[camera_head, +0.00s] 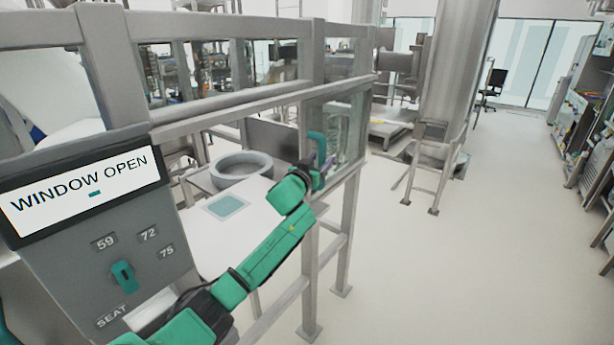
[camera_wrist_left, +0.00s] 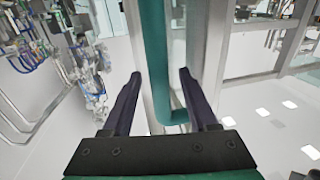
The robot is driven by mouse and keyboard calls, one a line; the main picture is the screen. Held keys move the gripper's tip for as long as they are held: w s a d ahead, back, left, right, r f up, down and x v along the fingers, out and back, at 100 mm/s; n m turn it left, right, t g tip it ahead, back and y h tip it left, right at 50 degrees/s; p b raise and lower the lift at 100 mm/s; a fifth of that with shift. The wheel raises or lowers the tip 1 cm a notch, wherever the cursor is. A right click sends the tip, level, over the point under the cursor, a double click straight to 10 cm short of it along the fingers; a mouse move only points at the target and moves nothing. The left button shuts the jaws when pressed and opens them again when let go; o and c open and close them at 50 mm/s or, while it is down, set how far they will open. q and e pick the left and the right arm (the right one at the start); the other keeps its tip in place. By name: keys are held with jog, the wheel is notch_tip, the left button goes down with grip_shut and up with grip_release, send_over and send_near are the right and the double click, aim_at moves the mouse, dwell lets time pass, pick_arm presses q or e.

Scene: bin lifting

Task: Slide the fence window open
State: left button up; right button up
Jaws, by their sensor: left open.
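The fence window (camera_head: 346,128) is a clear framed pane at the right end of the grey fence. The fence opening left of it is clear. A green vertical handle (camera_head: 316,138) sits on the pane's left side; it also shows in the left wrist view (camera_wrist_left: 158,50). My left gripper (camera_head: 322,168) is at the handle's lower part. In the left wrist view its dark fingers (camera_wrist_left: 160,78) are open, one on each side of the handle; contact cannot be told. My right gripper is not in view.
A panel (camera_head: 60,275) at left has a display (camera_head: 85,190) reading "WINDOW OPEN" and a green knob (camera_head: 123,275) near marks 59, 72 and 75. Behind the fence, a grey ring (camera_head: 241,166) and a green square (camera_head: 225,206) lie on a white surface. The floor at right is clear.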

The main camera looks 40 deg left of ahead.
pick_arm(q)
jog(key=b+v, duration=0.2)
jog(key=v, duration=0.8)
jog(key=shift+s, duration=0.2)
